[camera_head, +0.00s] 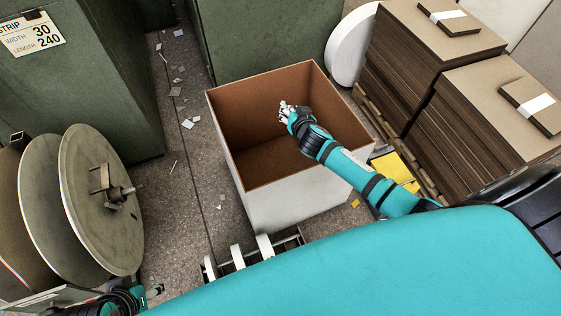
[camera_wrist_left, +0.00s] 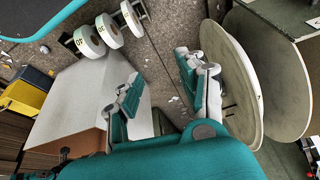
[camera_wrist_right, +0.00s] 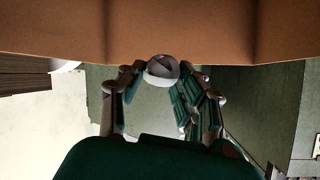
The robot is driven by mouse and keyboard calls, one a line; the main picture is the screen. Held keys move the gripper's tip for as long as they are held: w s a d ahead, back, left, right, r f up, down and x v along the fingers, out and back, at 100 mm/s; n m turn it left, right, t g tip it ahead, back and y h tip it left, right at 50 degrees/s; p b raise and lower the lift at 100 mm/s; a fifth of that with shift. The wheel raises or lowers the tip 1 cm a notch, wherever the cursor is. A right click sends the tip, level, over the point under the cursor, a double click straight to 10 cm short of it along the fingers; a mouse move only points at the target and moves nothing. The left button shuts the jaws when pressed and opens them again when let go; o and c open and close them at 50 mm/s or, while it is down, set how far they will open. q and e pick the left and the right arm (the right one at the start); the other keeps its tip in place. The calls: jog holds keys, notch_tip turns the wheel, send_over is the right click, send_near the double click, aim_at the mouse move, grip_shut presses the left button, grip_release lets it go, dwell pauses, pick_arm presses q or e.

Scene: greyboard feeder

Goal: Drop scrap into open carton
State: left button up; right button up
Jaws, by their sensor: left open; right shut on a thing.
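The open carton (camera_head: 262,191) stands on the floor at the centre, white outside and brown inside. It looks empty where I can see in. My right gripper (camera_head: 286,108) is over the carton's opening, shut on a small white scrap. In the right wrist view the scrap (camera_wrist_right: 161,70) is a pale curled piece between the fingertips (camera_wrist_right: 160,82), with the carton's brown inside wall (camera_wrist_right: 180,35) behind. My left gripper (camera_head: 154,291) is open and empty at the lower left, away from the carton; its spread fingers (camera_wrist_left: 160,75) show in the left wrist view.
Large grey reel discs (camera_head: 100,215) stand at the left. Stacks of greyboard (camera_head: 470,110) on a pallet are at the right. White rolls (camera_head: 237,256) sit in front of the carton. Green cabinets (camera_head: 262,38) stand behind. Paper bits (camera_head: 187,124) litter the floor left of the carton.

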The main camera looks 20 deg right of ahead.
pick_arm(q)
jog(key=shift+w+d+r+t+h+b, duration=0.1)
jog(key=shift+w+d+t+b, duration=0.2)
jog(key=shift+w, duration=0.4)
jog(key=shift+w+d+t+h+b, duration=0.15)
jog(key=shift+w+t, duration=0.3)
jog(key=shift+w, duration=0.25)
jog(key=shift+w+d+r+t+h+b, duration=0.1)
jog(key=shift+w+d+t, duration=0.2)
jog(key=shift+w, duration=0.4)
pick_arm(e)
jog(key=shift+f, duration=0.7)
pick_arm(q)
jog(key=shift+a, duration=0.1)
pick_arm(e)
jog(key=o, duration=0.7)
jog(key=shift+o, duration=0.2)
jog(key=v, duration=1.2)
